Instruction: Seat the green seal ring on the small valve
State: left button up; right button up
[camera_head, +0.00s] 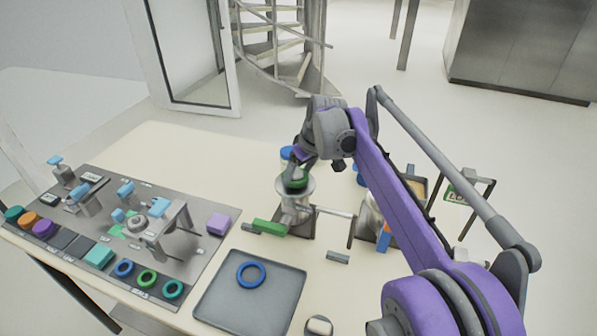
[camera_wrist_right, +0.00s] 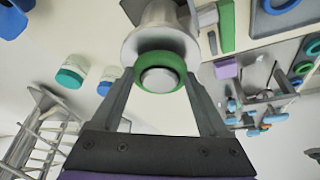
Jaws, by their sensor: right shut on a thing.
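The green seal ring (camera_head: 297,184) is at the top of the silver small valve (camera_head: 297,203), near the middle of the table. In the right wrist view the green ring (camera_wrist_right: 160,58) surrounds a pale round end (camera_wrist_right: 158,80), with the wider silver valve body (camera_wrist_right: 150,38) behind it. My right gripper (camera_head: 296,172) is above the valve, shut on the green ring; its two fingers flank the ring in the wrist view (camera_wrist_right: 160,73). Whether the ring rests fully on the valve I cannot tell. My left gripper is not in view.
A grey tray (camera_head: 220,300) with a blue ring (camera_head: 251,274) lies in front. A metal board (camera_head: 60,215) with rings and fixtures fills the left. A green block (camera_head: 269,228) lies beside the valve. Blue-lidded jars stand behind, and a frame (camera_head: 470,195) stands right.

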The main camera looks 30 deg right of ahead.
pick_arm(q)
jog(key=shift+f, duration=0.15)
pick_arm(e)
jog(key=shift+f, duration=0.5)
jog(key=o, duration=1)
jog(key=shift+r+p, duration=1.6)
jog(key=shift+r, duration=0.85)
jog(key=shift+r+p, duration=1.05)
jog(key=shift+r, duration=0.75)
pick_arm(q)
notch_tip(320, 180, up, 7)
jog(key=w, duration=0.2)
